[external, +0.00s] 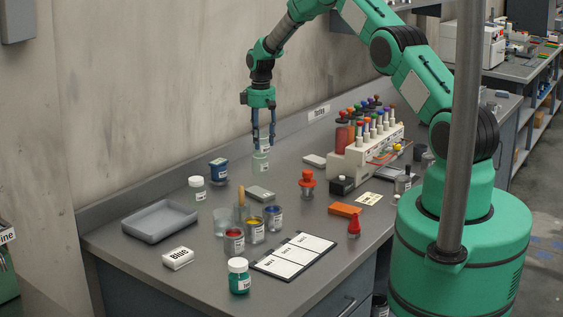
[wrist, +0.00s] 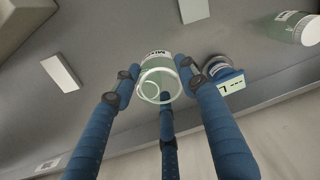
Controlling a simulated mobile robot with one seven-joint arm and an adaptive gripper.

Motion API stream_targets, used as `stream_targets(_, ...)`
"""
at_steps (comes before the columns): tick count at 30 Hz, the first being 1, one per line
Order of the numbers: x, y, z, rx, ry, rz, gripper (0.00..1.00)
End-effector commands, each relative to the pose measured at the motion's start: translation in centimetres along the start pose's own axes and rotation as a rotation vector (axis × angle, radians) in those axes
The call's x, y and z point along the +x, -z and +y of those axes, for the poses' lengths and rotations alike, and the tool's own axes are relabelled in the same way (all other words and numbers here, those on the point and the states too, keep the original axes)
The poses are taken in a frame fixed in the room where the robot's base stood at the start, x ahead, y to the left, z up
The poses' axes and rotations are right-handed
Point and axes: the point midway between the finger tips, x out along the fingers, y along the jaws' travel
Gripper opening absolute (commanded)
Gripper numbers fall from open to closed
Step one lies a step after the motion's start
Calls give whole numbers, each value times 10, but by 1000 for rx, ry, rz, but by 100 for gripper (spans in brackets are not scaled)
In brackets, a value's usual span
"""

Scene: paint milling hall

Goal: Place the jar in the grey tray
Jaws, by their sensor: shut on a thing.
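My gripper (external: 262,142) is shut on a pale green, see-through jar (external: 261,162) with a white label, near the wall behind the bench. The wrist view shows the jar (wrist: 158,80) between the blue fingers. I cannot tell whether its base touches the bench. The grey tray (external: 135,231) is shallow and rectangular, at the bench's left end, left of and nearer than my gripper. Its visible inside is empty.
A white-lidded jar (external: 197,189) and a blue jar (external: 218,170) stand between my gripper and the tray. Paint cans (external: 234,244), a flat grey block (external: 260,193) and an orange-topped bottle (external: 307,186) are nearer. A rack (external: 350,158) stands to the right.

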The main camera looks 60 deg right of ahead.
Motion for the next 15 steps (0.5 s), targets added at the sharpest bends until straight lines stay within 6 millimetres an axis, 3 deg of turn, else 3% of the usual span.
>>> stream_targets(1, -1, 13, -20, -12, 0, 0, 20)
stream_targets(6, -1, 47, -81, -33, 2, 0, 20)
stream_targets(15, -2, 94, -196, -70, 4, -1, 20)
